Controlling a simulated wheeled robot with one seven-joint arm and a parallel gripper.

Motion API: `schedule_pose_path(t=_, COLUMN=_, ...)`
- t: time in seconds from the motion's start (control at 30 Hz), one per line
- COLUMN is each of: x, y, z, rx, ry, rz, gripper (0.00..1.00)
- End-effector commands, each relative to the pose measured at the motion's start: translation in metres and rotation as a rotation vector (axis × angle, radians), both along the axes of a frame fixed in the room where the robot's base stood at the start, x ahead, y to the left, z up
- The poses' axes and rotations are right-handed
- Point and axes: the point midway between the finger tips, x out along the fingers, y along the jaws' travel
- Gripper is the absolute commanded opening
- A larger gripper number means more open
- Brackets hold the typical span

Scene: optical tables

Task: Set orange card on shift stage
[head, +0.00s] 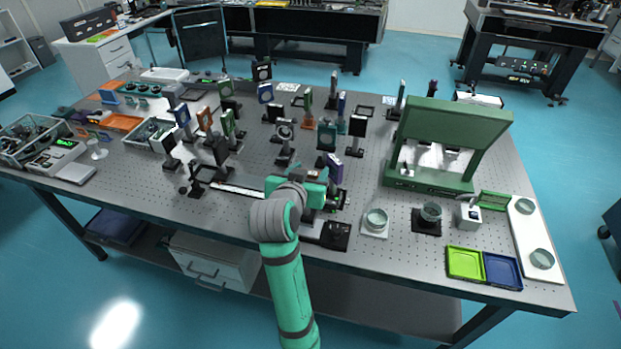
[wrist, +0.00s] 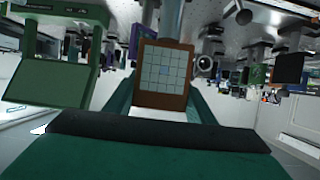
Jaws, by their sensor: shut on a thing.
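The orange card (wrist: 163,98) has an orange-brown border and a pale gridded face. It shows in the middle of the wrist view, between the green fingers of my gripper (wrist: 164,108). My gripper is shut on it. A grey post stands in line with the card; I cannot tell whether they touch. In the head view my gripper (head: 312,186) is over the front middle of the table, and I cannot make out the card there. A low black device (head: 336,236), possibly the shift stage, sits by the front edge, partly behind my arm.
A purple mount (head: 334,168) stands close behind my gripper. A rail (head: 237,190) lies to its left. Many posted optics crowd the table behind. A large green frame (head: 455,122) stands at right. Round dishes and green and blue trays (head: 465,263) lie at front right.

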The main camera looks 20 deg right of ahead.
Motion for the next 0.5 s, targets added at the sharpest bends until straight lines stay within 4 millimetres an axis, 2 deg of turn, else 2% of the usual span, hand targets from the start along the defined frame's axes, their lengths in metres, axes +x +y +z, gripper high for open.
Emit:
schedule_pose_path(t=0.27, x=0.001, y=-0.002, z=-0.033, rx=-0.001, ry=0.002, rz=-0.001, gripper=0.00)
schedule_pose_path(t=0.5, x=0.003, y=0.002, z=-0.035, rx=-0.001, ry=-0.002, rz=0.006, gripper=0.00)
